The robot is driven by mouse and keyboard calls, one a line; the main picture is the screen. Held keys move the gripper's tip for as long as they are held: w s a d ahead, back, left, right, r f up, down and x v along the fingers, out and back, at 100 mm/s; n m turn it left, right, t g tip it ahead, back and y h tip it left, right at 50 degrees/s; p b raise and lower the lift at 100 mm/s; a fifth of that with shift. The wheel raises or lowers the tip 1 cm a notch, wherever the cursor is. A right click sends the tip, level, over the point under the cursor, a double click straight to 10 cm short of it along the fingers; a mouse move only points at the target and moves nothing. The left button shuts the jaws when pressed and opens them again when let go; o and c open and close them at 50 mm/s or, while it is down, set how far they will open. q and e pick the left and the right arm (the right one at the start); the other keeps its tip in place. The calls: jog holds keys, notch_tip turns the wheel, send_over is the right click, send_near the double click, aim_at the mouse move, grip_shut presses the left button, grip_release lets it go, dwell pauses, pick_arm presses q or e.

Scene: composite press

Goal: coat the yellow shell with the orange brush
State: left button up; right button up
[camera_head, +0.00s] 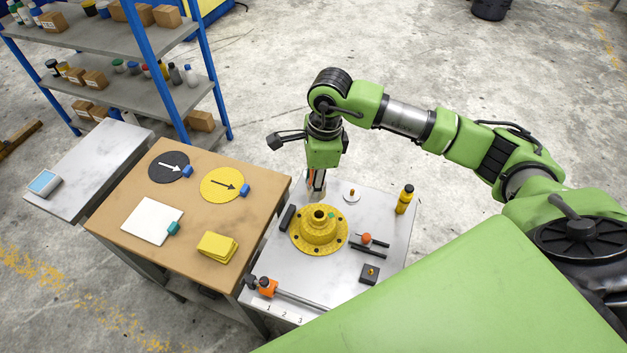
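The yellow shell (308,238) is a round flange with a raised hub and several holes around its rim. It sits on the grey metal table, hub up, with a small green spot near the hub. My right gripper (317,186) points down just behind the shell, at the table's back edge. It appears shut on the orange brush (311,180); a thin orange strip and a pale lower end show between the fingers. Whether the brush touches anything is too small to tell. My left gripper is not in view.
A brown table (190,210) stands left, with discs and yellow cloths (216,247).

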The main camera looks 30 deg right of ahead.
jog(key=shift+f+b, duration=0.3)
jog(key=shift+f, duration=0.3)
jog(key=shift+f+b, duration=1.15)
jog(key=shift+f, duration=1.1)
jog(key=shift+f+b, duration=0.55)
jog(key=shift+s, duration=0.1)
